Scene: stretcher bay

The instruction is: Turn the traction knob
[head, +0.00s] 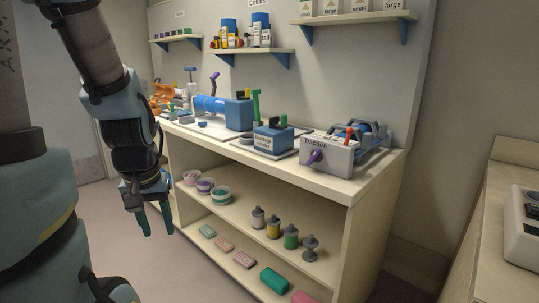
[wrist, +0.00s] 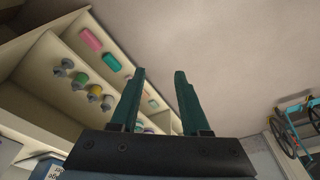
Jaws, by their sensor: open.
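The traction unit (head: 331,155) is a light grey box labelled "Traction" at the right end of the counter top. Its purple knob (head: 315,157) sticks out of the front face. A red part stands on its top, and blue and grey fittings lie behind it. My gripper (head: 156,222) hangs open and empty in front of the shelving, left of the unit and lower than the counter top. In the wrist view my gripper (wrist: 160,88) shows two teal fingers spread apart with nothing between them. The knob does not show in the wrist view.
A blue suction box (head: 273,139) and a blue cylinder device (head: 222,108) stand left of the unit on the counter (head: 340,184). Bowls, bottles and coloured packs fill the shelves below. Another counter (head: 475,235) stands at the right. Floor in front looks clear.

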